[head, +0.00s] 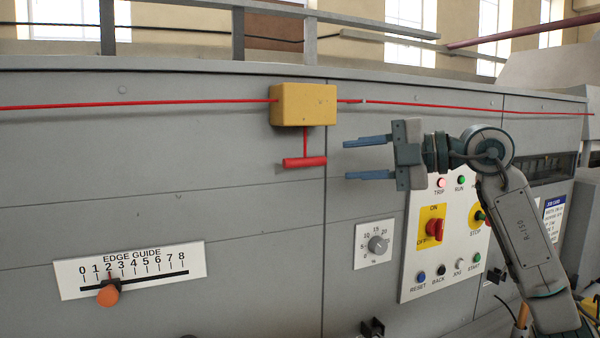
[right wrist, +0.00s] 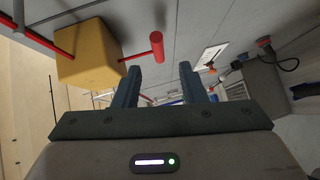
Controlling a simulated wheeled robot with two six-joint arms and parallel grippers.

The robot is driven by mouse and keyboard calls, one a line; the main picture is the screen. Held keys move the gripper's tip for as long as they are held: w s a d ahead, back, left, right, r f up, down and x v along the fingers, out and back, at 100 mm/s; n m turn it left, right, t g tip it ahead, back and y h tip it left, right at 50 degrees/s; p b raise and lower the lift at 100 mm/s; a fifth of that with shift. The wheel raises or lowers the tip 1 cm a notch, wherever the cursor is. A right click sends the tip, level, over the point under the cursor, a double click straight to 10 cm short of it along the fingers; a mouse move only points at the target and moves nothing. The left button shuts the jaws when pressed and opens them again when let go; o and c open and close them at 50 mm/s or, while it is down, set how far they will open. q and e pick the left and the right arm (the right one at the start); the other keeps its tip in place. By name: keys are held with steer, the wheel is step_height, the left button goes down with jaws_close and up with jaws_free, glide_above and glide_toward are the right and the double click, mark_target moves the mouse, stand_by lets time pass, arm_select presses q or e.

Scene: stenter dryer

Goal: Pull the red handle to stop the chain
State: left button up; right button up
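The red T-shaped handle (head: 305,162) hangs on a short red stem below a yellow box (head: 303,104) on the grey machine panel. My right gripper (head: 345,159) is open and empty just right of the handle, its fingers pointing left toward it and not around it. In the right wrist view the handle (right wrist: 157,48) shows beyond the fingertips (right wrist: 159,70), roughly between them, with the yellow box (right wrist: 88,54) at the upper left. Whether a fingertip touches the handle cannot be told there; in the head view they are apart. My left gripper is not in view.
A red cord (head: 150,104) runs along the panel through the yellow box. A control panel (head: 447,235) with buttons, lamps and a red switch lies below my right arm. A dial (head: 375,245) and an edge guide scale (head: 130,270) sit lower. Space left of the handle is clear.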

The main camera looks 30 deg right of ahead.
mark_target(311, 160)
steer(key=p+x, duration=0.1)
steer(key=x, duration=0.1)
steer(key=p+x, duration=0.2)
steer(key=x, duration=0.1)
steer(key=p+x, duration=0.1)
steer(key=x, duration=0.2)
steer(key=shift+a+r+p, duration=0.25)
steer(key=shift+p, duration=0.15)
steer(key=shift+p+x, duration=0.35)
steer(key=shift+x, duration=0.5)
steer(key=shift+f, duration=0.15)
jaws_close()
steer(key=shift+f, duration=0.1)
